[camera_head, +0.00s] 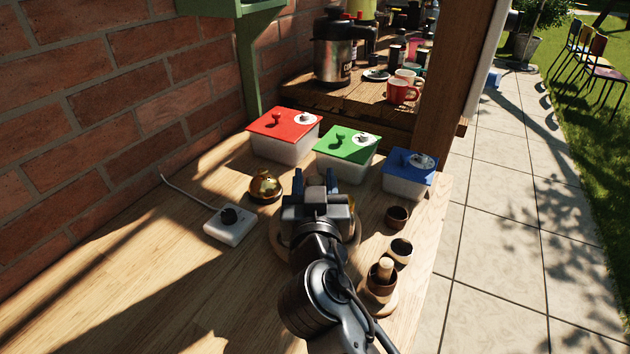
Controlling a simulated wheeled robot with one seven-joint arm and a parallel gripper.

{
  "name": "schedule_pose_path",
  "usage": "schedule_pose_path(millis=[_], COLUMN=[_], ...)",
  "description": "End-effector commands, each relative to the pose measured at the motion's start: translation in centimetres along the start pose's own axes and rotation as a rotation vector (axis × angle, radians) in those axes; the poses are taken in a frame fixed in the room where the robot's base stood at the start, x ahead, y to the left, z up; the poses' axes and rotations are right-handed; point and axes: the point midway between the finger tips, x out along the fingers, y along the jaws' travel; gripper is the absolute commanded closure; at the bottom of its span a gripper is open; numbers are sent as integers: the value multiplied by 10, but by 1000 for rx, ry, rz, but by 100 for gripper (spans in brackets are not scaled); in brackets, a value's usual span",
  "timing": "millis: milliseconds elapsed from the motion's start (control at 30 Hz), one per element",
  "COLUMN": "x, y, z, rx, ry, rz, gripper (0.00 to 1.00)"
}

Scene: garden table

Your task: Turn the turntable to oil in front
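My gripper (315,178) reaches over the middle of the table, its two blue fingers spread apart. It is over a round wooden disc, likely the turntable (273,236), of which only parts of the rim show at its sides. The rest of the disc and most of what stands on it are hidden by my gripper and arm. Something pale shows between the fingers; I cannot tell what it is or whether they touch it. I cannot pick out the oil.
Lidded boxes in red (284,135), green (347,153) and blue (409,174) stand behind the gripper. A gold ball-like object (265,187) and a white device with a black knob (229,225) are left. Small wooden cups (396,218) and a mortar (382,280) line the right edge.

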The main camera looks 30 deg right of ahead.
Motion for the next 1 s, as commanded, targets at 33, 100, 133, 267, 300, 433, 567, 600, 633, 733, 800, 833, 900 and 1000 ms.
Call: schedule_pose_path(millis=[33,100,133,267,300,433,567,600,633,733,800,833,900,1000], x=[0,0,0,0,0,-7,-26,-33,-38,-54,-64,-67,-73,-78], y=[0,0,0,0,0,0,-1,-1,-1,0,-1,0,0,0], z=[0,0,0,0,0,1,3,4,3,3,3,2,2,1], rx=[0,0,0,0,0,1,1,1,2,2,1,1,1,0], ry=[0,0,0,0,0,0,-1,-2,-1,-2,-2,0,-1,0], rz=[0,1,1,1,1,0,-2,-2,-3,-1,-1,-1,-1,0], gripper=[51,45,45,45,45,45,45,45,45,45,45,45,45,45])
